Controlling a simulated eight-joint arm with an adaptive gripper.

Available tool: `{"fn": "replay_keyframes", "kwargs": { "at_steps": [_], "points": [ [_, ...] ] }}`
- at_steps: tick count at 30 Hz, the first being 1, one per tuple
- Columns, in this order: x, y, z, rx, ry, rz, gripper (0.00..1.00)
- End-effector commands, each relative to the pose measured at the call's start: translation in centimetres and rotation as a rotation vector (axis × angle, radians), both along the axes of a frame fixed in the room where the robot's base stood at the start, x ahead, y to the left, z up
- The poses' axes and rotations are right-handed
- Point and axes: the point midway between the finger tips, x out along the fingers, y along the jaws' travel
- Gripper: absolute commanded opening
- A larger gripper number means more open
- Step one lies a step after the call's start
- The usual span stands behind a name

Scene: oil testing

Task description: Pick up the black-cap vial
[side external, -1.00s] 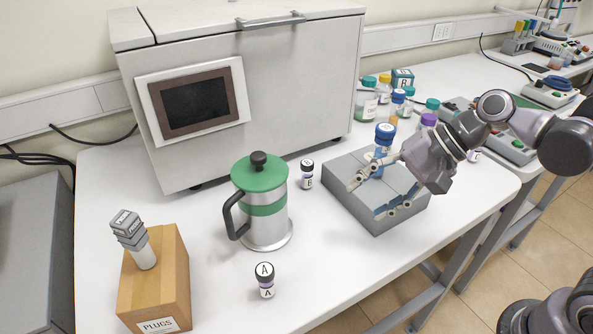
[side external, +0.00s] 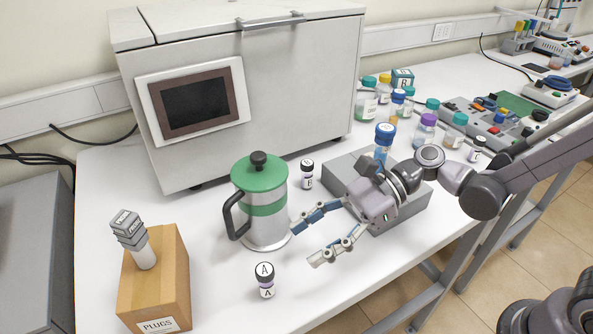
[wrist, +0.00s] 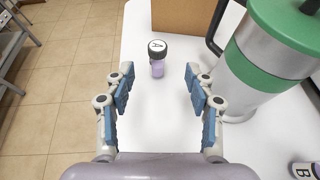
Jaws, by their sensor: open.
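A small vial marked A (side external: 265,287), with a black cap rim, a white cap top and a purplish lower part, stands upright on the white table in front of the press pot. It also shows in the wrist view (wrist: 157,68), just beyond and roughly between my fingertips. A similar vial marked B (side external: 306,176) stands behind and right of the pot; its cap also shows in the wrist view (wrist: 303,169) at the lower right. My gripper (side external: 307,242) is open and empty, to the right of vial A and apart from it.
The green-lidded press pot (side external: 258,215) stands close beside my gripper. A grey block (side external: 409,205) holding a blue-capped bottle (side external: 384,142) lies behind my gripper. Free table surrounds vial A.

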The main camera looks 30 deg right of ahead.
Motion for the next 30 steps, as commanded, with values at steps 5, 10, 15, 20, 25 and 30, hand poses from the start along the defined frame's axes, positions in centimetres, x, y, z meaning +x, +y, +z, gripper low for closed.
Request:
{"fn": "replay_keyframes", "kwargs": {
  "at_steps": [5,10,15,20,25,30],
  "points": [
    [0.2,2.6,-1.0,0.000,0.000,0.004,0.55],
    [0.3,4.0,-1.6,0.000,0.001,0.002,0.55],
    [0.3,4.9,-2.2,0.000,-0.001,0.003,0.55],
    [0.2,6.9,-3.3,-0.001,-0.001,0.004,0.55],
    [0.5,8.5,-3.9,0.000,-0.001,0.001,0.55],
    [0.5,8.8,-4.1,0.000,0.000,-0.001,0.55]
  ]
}}
